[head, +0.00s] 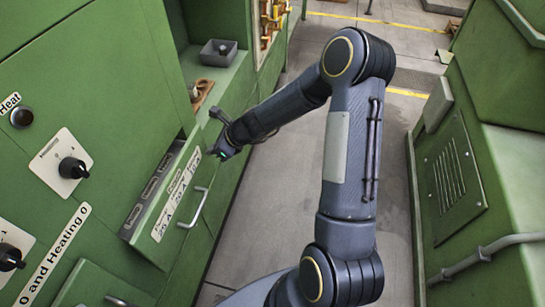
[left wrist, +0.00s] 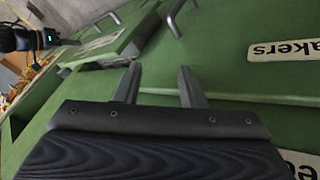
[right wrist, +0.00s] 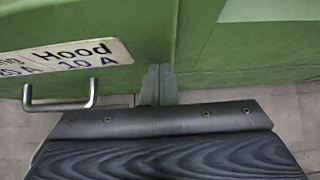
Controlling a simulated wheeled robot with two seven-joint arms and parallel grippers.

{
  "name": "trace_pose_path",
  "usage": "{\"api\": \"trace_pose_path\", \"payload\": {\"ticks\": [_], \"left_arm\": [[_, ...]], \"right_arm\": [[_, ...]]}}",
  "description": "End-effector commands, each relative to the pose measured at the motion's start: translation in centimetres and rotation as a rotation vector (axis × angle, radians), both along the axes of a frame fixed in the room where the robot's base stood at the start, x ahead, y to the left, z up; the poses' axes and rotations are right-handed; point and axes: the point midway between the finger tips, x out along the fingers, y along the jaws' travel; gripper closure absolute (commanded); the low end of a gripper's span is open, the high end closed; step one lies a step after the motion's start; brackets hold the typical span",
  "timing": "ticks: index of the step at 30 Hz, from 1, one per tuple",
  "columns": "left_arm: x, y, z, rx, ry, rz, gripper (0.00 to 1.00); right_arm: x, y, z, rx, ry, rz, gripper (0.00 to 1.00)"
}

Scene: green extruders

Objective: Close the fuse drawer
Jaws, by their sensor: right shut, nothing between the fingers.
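The green fuse drawer (head: 163,222) stands pulled out of the cabinet in the head view, with dark slots showing inside. Its front has a white label and a metal handle (head: 196,208). My right gripper (head: 222,152) is shut and empty at the far end of the drawer front. In the right wrist view its closed fingers (right wrist: 158,80) are beside the "Hood 10 A" end of the drawer front (right wrist: 145,22), right of the handle; contact is unclear. My left gripper (left wrist: 160,75) is open and empty over green panels, outside the head view.
A grey tray (head: 218,53) sits on the ledge beyond the drawer. Knobs (head: 72,168) line the cabinet at left. Another green machine (head: 490,170) stands at right, with open grey floor (head: 280,190) between. A "breakers" label (left wrist: 284,49) shows in the left wrist view.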

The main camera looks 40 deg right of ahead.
Motion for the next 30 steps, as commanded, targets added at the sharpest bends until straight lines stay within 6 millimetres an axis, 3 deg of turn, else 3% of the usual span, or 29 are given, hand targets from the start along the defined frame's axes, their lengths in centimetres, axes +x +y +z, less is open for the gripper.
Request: {"api": "trace_pose_path", "payload": {"ticks": [9,30], "left_arm": [[0.0,0.0,1.4,0.000,0.000,0.000,0.64],[0.0,0.0,1.5,0.000,0.000,0.000,0.64]], "right_arm": [[3.0,2.5,0.1,0.000,0.000,0.000,1.00],[3.6,2.8,0.3,0.004,-0.007,0.002,1.00]]}}
